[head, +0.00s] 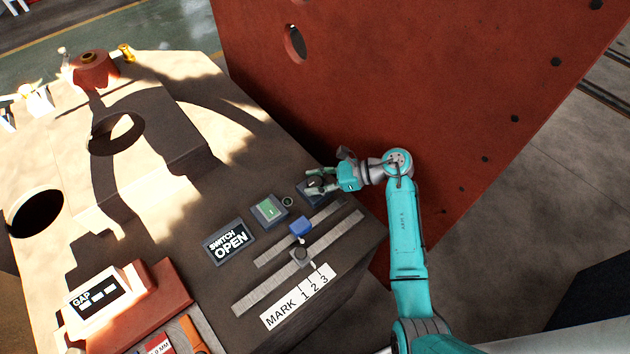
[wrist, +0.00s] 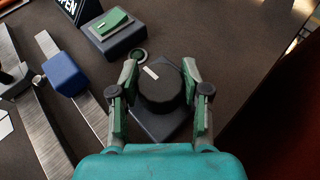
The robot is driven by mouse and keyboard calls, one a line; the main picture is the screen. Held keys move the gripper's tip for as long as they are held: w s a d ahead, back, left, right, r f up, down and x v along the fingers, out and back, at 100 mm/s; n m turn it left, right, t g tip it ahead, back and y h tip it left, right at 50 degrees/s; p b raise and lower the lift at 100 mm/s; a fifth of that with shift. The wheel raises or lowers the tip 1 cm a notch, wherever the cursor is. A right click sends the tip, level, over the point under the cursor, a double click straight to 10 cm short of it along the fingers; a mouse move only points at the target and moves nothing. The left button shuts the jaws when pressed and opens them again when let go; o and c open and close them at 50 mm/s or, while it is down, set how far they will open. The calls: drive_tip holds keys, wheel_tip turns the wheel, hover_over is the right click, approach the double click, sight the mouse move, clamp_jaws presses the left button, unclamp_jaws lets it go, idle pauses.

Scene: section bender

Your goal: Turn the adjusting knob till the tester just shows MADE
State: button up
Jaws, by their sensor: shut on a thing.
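The adjusting knob (wrist: 160,95) is round and black with a white index mark near its upper left, on a dark square base. My gripper (wrist: 160,66) has its two green-padded fingers on either side of the knob and is shut on it. In the head view my gripper (head: 316,181) reaches the knob from the right, and the fingers partly hide it. The tester display (head: 229,243) reads SWITCH OPEN. A small round green-dark lamp or button (wrist: 139,55) sits beside the knob base.
A green-topped switch box (head: 269,208) stands left of the knob. A blue block (head: 300,226) and a dark round-headed slider (head: 302,256) sit on metal rails, near a MARK 1 2 3 plate (head: 298,297). A GAP display (head: 97,296) is at lower left. A large red plate (head: 400,100) rises behind.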

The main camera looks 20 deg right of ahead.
sight(315, 182)
drive_tip(key=o, duration=1.2)
drive_tip(key=shift+c, duration=0.2)
wheel_tip(315, 182, up, 10)
drive_tip(key=shift+f, duration=0.1)
